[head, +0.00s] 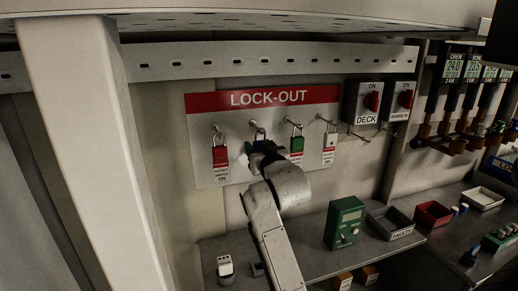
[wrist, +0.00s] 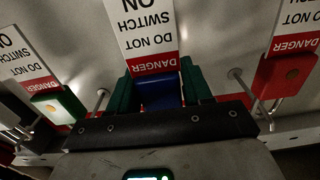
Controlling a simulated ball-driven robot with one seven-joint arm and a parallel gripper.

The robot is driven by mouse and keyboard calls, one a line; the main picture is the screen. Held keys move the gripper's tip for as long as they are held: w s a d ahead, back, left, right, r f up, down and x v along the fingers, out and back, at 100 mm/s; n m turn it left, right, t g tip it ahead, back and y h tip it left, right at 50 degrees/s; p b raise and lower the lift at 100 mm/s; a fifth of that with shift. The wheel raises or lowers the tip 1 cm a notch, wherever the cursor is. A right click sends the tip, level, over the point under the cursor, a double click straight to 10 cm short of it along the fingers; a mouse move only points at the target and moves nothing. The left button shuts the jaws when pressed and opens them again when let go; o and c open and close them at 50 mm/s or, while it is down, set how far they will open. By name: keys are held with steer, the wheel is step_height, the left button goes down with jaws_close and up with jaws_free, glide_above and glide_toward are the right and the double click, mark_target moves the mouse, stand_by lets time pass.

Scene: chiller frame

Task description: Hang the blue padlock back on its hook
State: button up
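The blue padlock (wrist: 160,92) shows in the wrist view between the two dark green fingers of my gripper (wrist: 160,98), with a red-and-white danger tag (wrist: 148,35) by it. The fingers look shut on its body. In the head view my gripper (head: 262,148) is up at the lock-out board (head: 205,115), between the red and green padlocks, and hides the padlock's body. A shackle (head: 258,131) shows just above it, at the second hook (head: 252,124). I cannot tell whether the shackle is around the hook or only in front of it.
A red padlock (head: 220,155) hangs left of my gripper; a green padlock (head: 297,143) and a white padlock (head: 329,140) hang to the right, all with little side room. Below, a shelf (head: 310,258) holds a green box (head: 345,222) and grey bin (head: 390,222).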

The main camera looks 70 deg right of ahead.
steer(key=o, duration=0.4)
steer(key=shift+o, duration=0.2)
steer(key=b+v, duration=0.1)
steer(key=v, duration=0.9)
steer(key=shift+s+a+b, duration=0.25)
steer(key=shift+s+b, duration=0.05)
steer(key=shift+b, duration=0.05)
steer(key=shift+f, duration=0.1)
steer(key=w+a+f+n+g+y, duration=0.2)
steer(key=a+f+y, duration=0.2)
steer(key=a+f, duration=0.5)
steer(key=w+a+f+n+g+y, duration=0.1)
steer(key=a+f+n+y, duration=0.3)
steer(key=f, duration=1)
steer(key=s+a+f+n+g+y, duration=0.3)
steer(key=s+a+f+g+y, duration=0.2)
steer(key=s+a+f, duration=0.9)
steer(key=a+f+g, duration=0.1)
steer(key=f+g, duration=0.1)
steer(key=shift+s+n+g+y, duration=0.2)
steer(key=shift+n+g+y, duration=0.1)
